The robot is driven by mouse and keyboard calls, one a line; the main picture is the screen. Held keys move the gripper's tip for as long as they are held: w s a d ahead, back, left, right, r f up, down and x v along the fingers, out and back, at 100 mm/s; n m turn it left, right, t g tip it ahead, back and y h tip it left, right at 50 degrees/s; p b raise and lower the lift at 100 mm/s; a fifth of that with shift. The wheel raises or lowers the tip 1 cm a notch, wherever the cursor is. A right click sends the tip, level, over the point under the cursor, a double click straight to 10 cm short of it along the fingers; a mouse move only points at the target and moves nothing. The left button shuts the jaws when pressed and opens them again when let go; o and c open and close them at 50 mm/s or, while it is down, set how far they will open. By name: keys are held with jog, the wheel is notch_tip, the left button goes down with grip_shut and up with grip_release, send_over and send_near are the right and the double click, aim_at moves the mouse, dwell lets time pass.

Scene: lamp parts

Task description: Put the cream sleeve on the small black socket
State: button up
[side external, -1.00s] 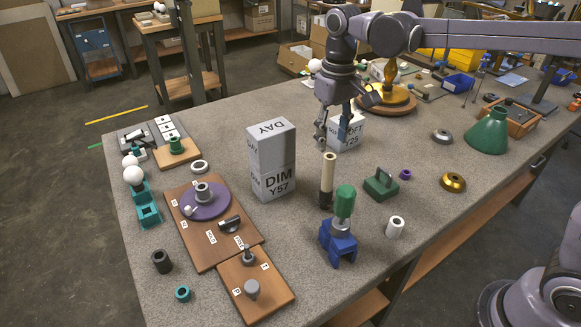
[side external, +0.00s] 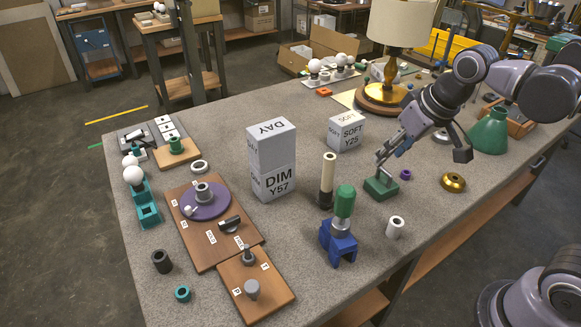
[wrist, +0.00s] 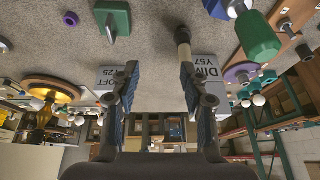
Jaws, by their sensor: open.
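The cream sleeve (side external: 329,170) stands upright in the middle of the table, with the small black socket (side external: 326,199) at its lower end. The sleeve appears seated on the socket, though the inside of the joint is hidden. In the wrist view the sleeve (wrist: 184,52) and the dark socket (wrist: 181,35) show beyond the right finger. My gripper (side external: 384,157) is open and empty, to the right of the sleeve and apart from it. Its fingers overlap the green block in the side view; I cannot tell whether they touch it. Both open fingers (wrist: 157,75) show in the wrist view.
The green block (side external: 381,184) lies by my gripper. A blue stand with a green-topped part (side external: 343,225) is close in front of the sleeve. A white tube (side external: 395,227) stands to its right. The DAY and DIM boxes (side external: 271,160) and the SOFT box (side external: 347,132) are behind.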

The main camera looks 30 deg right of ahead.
jog(key=s+d+f+t, duration=0.1)
jog(key=s+f+t, duration=0.1)
jog(key=s+f, duration=0.2)
jog(key=shift+s+d+f, duration=0.15)
jog(key=shift+s+d, duration=0.1)
jog(key=shift+d, duration=0.15)
